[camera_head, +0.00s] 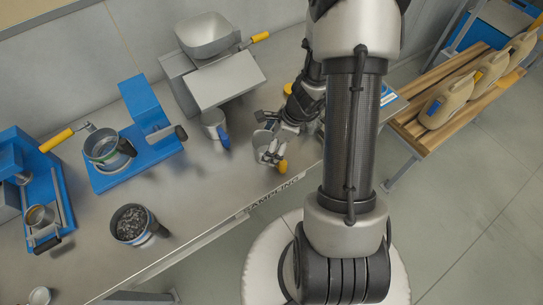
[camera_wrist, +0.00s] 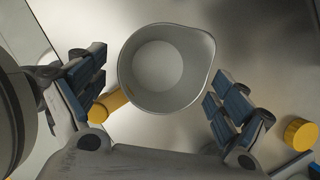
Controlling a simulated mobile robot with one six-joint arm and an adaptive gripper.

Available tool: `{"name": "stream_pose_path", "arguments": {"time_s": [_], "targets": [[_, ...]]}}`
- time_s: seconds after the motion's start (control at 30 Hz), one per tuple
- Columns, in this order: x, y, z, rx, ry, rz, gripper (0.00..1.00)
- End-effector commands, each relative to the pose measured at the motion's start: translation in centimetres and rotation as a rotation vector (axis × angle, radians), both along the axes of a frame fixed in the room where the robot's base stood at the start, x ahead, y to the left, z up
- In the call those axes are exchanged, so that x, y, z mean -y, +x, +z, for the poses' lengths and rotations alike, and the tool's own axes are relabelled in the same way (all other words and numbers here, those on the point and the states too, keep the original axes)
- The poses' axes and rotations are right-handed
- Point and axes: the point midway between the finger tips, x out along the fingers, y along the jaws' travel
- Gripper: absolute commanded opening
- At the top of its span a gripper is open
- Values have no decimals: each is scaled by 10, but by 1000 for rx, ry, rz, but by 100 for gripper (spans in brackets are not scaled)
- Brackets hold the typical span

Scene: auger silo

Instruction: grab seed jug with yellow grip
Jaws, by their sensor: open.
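The seed jug with a yellow grip (camera_wrist: 165,62) is a grey metal cup with a pouring lip, seen from above in the wrist view. Its yellow grip (camera_wrist: 108,104) points to the lower left, beside the left finger. The jug looks empty. In the head view the jug (camera_head: 262,147) stands near the bench's front edge, partly hidden by my gripper (camera_head: 272,137). My gripper in the wrist view (camera_wrist: 160,98) is open, one blue-padded finger to each side of the jug's near part. I cannot tell whether either finger touches it.
A jug with a blue grip (camera_head: 211,122) stands just left on the steel bench (camera_head: 205,185). A cup of dark grains (camera_head: 130,224) and a blue stand with a pot (camera_head: 103,147) are further left. Several tan jugs (camera_head: 447,102) sit on a wooden rack at right.

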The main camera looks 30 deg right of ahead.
Motion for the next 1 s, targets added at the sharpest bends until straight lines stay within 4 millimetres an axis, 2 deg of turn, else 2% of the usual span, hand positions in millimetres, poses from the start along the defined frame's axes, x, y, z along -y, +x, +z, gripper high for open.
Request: {"name": "stream_pose_path", "arguments": {"time_s": [0.03, 0.2, 0.5, 1.0], "targets": [[-3, 1, -14, -4, 1, 2, 92], [-10, 7, -33, -3, 1, 1, 92], [-11, 8, -35, -1, 0, 0, 92], [-11, 8, -35, -1, 0, 0, 59]]}}
